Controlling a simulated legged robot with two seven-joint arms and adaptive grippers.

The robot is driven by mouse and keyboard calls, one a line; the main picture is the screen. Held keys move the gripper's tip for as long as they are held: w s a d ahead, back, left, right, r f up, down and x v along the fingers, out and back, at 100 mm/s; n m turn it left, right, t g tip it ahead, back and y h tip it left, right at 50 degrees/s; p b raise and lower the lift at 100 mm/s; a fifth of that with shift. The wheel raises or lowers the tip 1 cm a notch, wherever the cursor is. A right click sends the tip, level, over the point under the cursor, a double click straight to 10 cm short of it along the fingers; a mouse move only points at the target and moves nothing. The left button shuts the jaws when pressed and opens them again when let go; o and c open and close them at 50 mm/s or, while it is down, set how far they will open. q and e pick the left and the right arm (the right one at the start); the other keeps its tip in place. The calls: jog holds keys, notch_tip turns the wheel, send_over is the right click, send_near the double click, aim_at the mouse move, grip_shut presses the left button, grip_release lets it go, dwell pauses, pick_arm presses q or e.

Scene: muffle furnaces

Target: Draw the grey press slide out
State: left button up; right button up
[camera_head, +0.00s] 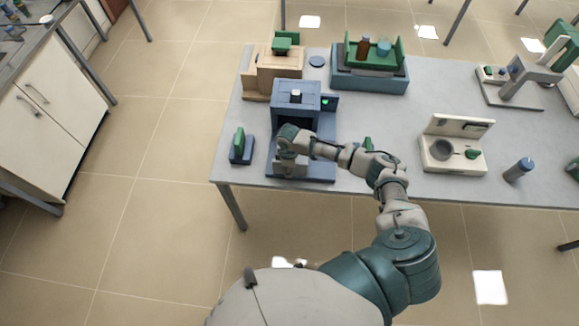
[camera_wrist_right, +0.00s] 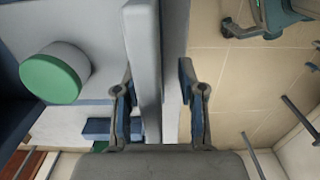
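The blue press (camera_head: 293,103) stands near the front left of the table, with a small green light on its right side. My right gripper (camera_head: 287,158) is at its front, low over its base, and hides much of the opening. In the right wrist view, my right gripper (camera_wrist_right: 160,100) has its fingers apart, on either side of an upright light-grey bar (camera_wrist_right: 144,60), which may be the slide's front. The left finger is close to the bar; a gap shows beside the right finger. Contact is unclear. My left gripper is not in view.
A green-topped cylinder (camera_wrist_right: 53,75) shows left of the bar. On the table (camera_head: 330,196) are a green-and-blue block (camera_head: 240,147), a wooden box (camera_head: 262,72), a green tray unit (camera_head: 369,75) and a cream device (camera_head: 455,147). Open floor lies in front.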

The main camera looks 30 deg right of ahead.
jog(key=shift+a+r, duration=0.1)
jog(key=shift+a, duration=0.05)
jog(key=shift+w+d+r, duration=0.1)
jog(key=shift+d+r, duration=0.15)
jog(key=shift+r, duration=0.05)
jog(key=r, duration=0.6)
jog(key=shift+d+r, duration=0.25)
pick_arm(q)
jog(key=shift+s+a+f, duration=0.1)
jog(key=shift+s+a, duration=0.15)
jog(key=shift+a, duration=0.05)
pick_arm(e)
jog(key=r, duration=0.1)
jog(key=a+r, duration=0.1)
jog(key=r, duration=0.3)
jog(key=shift+a, duration=0.35)
jog(key=shift+d+f, duration=0.2)
jog(key=shift+d, duration=0.4)
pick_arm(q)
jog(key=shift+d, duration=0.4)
